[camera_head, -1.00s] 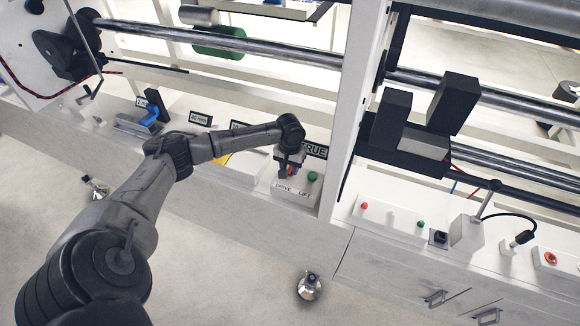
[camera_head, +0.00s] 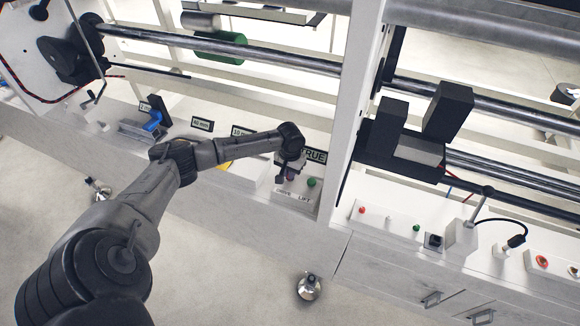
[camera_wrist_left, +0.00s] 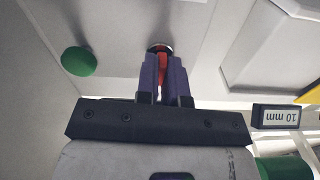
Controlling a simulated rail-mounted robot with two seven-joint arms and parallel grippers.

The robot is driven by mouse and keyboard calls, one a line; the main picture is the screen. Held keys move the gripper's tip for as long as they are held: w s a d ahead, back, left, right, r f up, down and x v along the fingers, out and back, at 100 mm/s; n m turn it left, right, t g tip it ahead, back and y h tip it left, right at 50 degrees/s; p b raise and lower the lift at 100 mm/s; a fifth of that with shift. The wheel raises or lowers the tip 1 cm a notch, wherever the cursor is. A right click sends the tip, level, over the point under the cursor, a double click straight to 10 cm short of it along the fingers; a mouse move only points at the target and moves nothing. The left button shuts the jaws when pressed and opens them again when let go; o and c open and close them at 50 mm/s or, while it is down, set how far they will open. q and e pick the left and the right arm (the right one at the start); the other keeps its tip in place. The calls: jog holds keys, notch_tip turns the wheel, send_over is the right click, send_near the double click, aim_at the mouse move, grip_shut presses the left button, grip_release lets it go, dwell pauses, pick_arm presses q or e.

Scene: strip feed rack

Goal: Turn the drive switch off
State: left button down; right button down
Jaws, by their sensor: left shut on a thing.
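The drive switch (camera_wrist_left: 161,64) has a red lever on a round metal base. In the left wrist view it stands between the two purple fingers of my left gripper (camera_wrist_left: 164,80). The fingers are shut on the red lever and hide part of it. In the head view my left gripper (camera_head: 284,176) reaches down to the small white switch box (camera_head: 299,203). There the gripper partly covers the drive switch and its DRIVE label. I cannot tell the lever's exact angle. My right gripper is not in view.
A green LIFT knob (camera_head: 311,182) sits close to the right of the drive switch; it also shows in the left wrist view (camera_wrist_left: 79,61). A white post (camera_head: 349,130) rises just right of the switch box. A "10 mm" label (camera_wrist_left: 276,117) stands nearby.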

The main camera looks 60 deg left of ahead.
pick_arm(q)
jog(key=m+p, duration=0.1)
jog(key=p, duration=0.1)
jog(key=m+p, duration=0.2)
jog(key=p, duration=0.1)
jog(key=shift+r, duration=0.3)
jog(key=m+p, duration=0.2)
jog(key=shift+f+m, duration=0.1)
jog(key=shift+m, duration=0.3)
jog(key=m+p, duration=0.2)
jog(key=m, duration=0.2)
jog(key=shift+f+m, duration=0.15)
jog(key=shift+m, duration=0.15)
jog(key=m, duration=0.2)
jog(key=shift+m+p, duration=0.3)
jog(key=shift+m, duration=1.8)
jog(key=c, duration=1.2)
grip_release()
jog(key=shift+c, duration=0.2)
